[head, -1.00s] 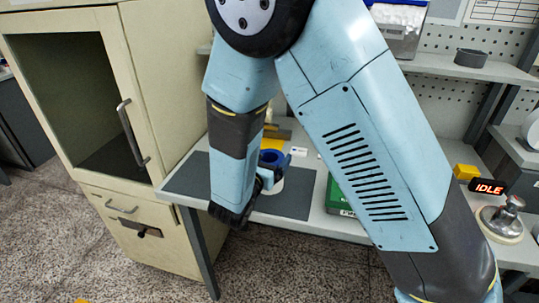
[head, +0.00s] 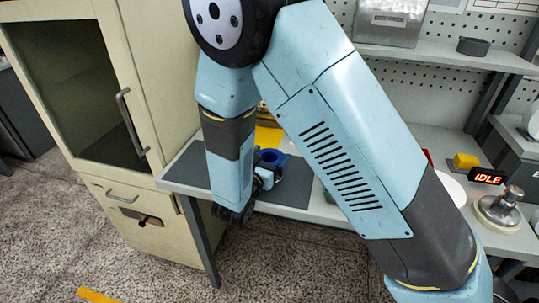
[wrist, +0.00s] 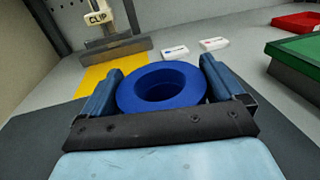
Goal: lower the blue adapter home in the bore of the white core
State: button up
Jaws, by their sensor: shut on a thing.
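The blue adapter (wrist: 133,93) is a thick ring with a flange and a round hole, seen from above in the wrist view. My gripper (wrist: 161,86) is shut on it, one finger on each side. In the head view the adapter (head: 272,158) shows beside my gripper (head: 265,174), over the dark grey mat. The white core is hidden under the adapter in the wrist view. In the head view it is mostly hidden by my gripper and the adapter, so I cannot tell how deep the adapter sits.
A yellow patch (wrist: 98,78) and a stand labelled CLIP (wrist: 103,18) lie behind the dark mat (head: 290,196). Two small white labelled pieces stand beyond the adapter. A green box (wrist: 298,50) and red tray (wrist: 297,21) are at right. The cabinet (head: 150,60) stands left.

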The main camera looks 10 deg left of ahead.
jog(key=shift+f, duration=0.3)
jog(key=o, duration=0.7)
jog(key=shift+c, duration=0.2)
jog(key=v, duration=1.3)
jog(key=shift+s, duration=0.35)
